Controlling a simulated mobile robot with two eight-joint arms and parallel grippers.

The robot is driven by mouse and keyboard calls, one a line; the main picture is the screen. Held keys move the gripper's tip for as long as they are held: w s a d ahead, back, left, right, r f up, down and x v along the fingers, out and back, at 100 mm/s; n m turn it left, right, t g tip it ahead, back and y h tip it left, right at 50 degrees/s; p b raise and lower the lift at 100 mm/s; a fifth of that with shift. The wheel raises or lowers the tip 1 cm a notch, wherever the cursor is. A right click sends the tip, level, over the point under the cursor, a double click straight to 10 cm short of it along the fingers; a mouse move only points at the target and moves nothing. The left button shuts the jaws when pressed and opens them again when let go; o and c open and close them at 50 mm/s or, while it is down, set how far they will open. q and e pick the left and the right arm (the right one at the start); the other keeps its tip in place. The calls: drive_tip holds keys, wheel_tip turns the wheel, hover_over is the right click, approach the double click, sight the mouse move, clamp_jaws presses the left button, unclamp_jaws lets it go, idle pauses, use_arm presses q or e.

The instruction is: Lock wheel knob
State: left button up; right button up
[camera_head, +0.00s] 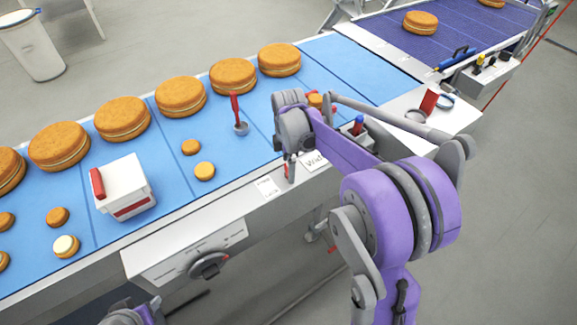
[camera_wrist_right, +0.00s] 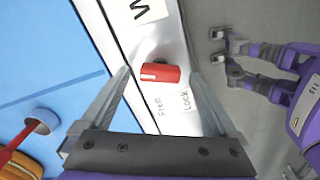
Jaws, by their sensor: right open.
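A red knob (camera_wrist_right: 160,72) sits on the pale side rail, its longer side across the right wrist view, on a dark round base. Small printed labels, one reading Lock (camera_wrist_right: 187,101), are on the rail beside it. My right gripper (camera_wrist_right: 157,78) is open, with a finger on either side of the knob and a gap to each. In the head view my right gripper (camera_head: 289,170) is over the conveyor's near edge, mostly hidden by its own wrist. My left gripper (camera_wrist_right: 218,46) shows open and empty in the right wrist view, away from the rail.
The blue conveyor (camera_head: 235,160) carries large filled rounds (camera_head: 181,97), small rounds and a white box with a red handle (camera_head: 124,187). A red-handled tool (camera_head: 236,112) lies near my right gripper. A black dial (camera_head: 209,265) is on the front panel. Grey floor is clear at right.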

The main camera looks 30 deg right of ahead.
drive_tip(key=shift+f, duration=0.4)
drive_tip(key=shift+c, duration=0.3)
drive_tip(key=c, duration=1.3)
